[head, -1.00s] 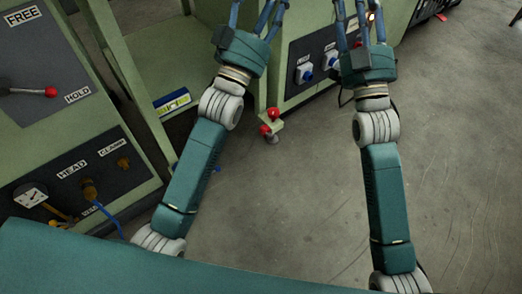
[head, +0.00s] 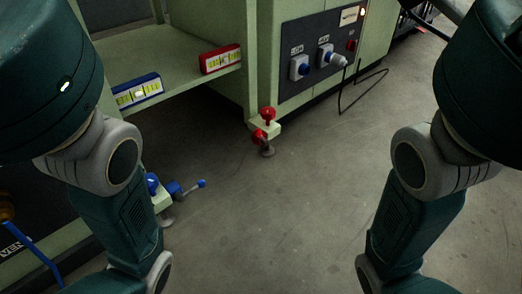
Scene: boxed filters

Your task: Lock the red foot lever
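The red foot lever (head: 262,134) is at the foot of the green machine, near the middle of the head view. It has a red knob on top of a pale bracket and another red part lower on its side, above a grey foot pad on the floor. Whether it is locked cannot be told. My two arms show large at the left and right edges, on either side of the lever and apart from it. Both grippers are outside the view.
A blue foot lever (head: 187,188) sits at the lower left, partly behind my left arm. A blue box (head: 137,91) and a red box (head: 220,59) lie on the green shelf (head: 170,48). A dark cable (head: 357,95) hangs to the floor. The concrete floor (head: 290,215) between my arms is clear.

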